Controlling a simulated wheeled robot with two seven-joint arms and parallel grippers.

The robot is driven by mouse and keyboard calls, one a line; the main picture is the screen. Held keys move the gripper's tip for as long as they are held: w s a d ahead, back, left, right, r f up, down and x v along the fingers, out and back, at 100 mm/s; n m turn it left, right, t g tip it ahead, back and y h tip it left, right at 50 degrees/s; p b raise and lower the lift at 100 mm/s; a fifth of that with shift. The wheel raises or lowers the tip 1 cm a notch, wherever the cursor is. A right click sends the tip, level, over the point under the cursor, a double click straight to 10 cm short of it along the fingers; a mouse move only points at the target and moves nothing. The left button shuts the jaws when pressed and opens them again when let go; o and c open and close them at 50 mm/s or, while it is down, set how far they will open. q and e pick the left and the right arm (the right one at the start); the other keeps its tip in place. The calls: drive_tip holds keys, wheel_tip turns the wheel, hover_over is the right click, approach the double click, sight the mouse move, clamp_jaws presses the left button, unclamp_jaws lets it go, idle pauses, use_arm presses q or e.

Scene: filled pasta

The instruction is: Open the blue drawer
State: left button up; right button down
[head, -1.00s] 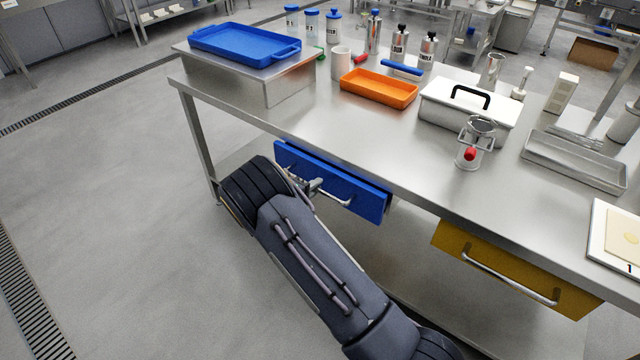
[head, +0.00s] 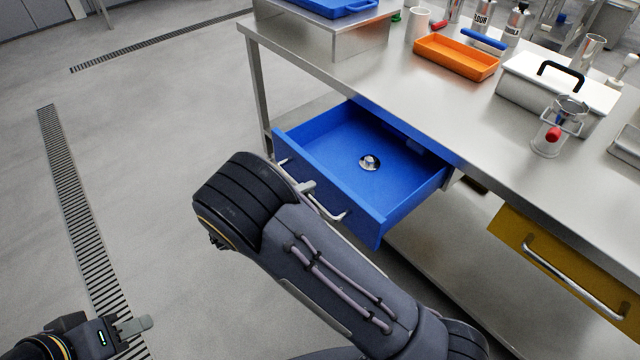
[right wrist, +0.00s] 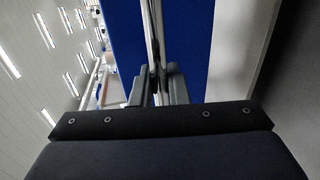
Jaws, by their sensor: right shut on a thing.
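The blue drawer (head: 320,195) is pulled well out from under the steel table, and its inside shows. My right gripper (head: 306,187) is shut on the drawer's metal bar handle (head: 328,209), partly hidden by my arm in the head view. In the right wrist view the two fingers (right wrist: 156,88) close around the handle bar (right wrist: 154,35), with the blue drawer front (right wrist: 188,45) behind it. My left gripper (head: 132,327) is at the lower left of the head view, away from the table; its finger gap cannot be made out.
A small metal object (head: 370,162) lies in the drawer. A yellow drawer (head: 560,270) is shut to the right. The tabletop (head: 400,100) carries an orange tray (head: 455,60), a white-lidded box (head: 555,85) and other items. The floor left of the drawer is clear.

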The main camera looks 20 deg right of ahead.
drive_tip(key=shift+s+a, duration=0.3)
drive_tip(key=shift+a, duration=0.4)
drive_tip(key=c, duration=1.5)
unclamp_jaws()
drive_tip(key=v, duration=0.7)
drive_tip(key=shift+s+a+r, duration=0.1)
drive_tip(key=shift+a, duration=0.3)
